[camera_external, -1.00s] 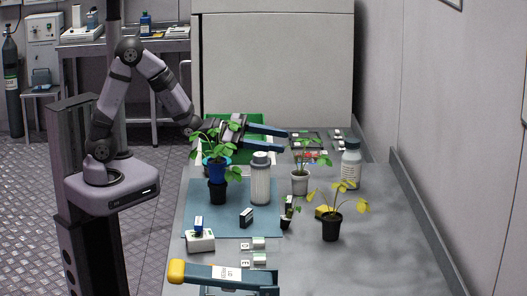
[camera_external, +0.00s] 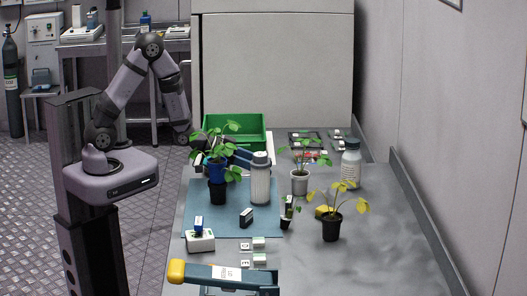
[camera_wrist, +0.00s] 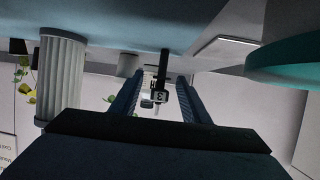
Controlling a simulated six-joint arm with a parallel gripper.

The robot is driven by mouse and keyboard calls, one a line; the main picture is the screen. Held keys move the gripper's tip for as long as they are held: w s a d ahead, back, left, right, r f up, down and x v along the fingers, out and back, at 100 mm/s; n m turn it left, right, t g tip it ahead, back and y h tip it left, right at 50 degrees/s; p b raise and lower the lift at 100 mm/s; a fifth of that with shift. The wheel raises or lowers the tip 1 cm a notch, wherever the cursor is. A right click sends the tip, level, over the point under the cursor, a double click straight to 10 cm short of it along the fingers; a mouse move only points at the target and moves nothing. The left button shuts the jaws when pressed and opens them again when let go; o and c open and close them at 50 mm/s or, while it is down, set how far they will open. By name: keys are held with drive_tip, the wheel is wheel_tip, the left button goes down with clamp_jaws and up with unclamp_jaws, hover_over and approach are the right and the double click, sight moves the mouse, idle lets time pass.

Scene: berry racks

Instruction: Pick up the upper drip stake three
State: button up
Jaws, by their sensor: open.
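In the wrist view, which looks upside down, a small black tag with a light mark (camera_wrist: 160,96), perhaps a drip stake's head, shows between my gripper's two dark blue fingers. The mark resembles a 3 but is too small to read surely. A thin dark stem rises in the picture from the tag. The fingers (camera_wrist: 162,98) are apart; whether they touch the tag cannot be told.
The fluted cylinder stands close at left in the wrist view (camera_wrist: 60,75). A teal rounded edge (camera_wrist: 290,60) is at right. The green crate (camera_external: 237,124) lies behind my gripper. A white-potted plant (camera_external: 299,184) and white bottle (camera_external: 350,168) stand to the right.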

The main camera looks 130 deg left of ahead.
sight(277, 183)
drive_tip(key=shift+w+a, duration=0.1)
drive_tip(key=shift+p+x, duration=0.9)
drive_tip(key=shift+x, duration=1.6)
clamp_jaws()
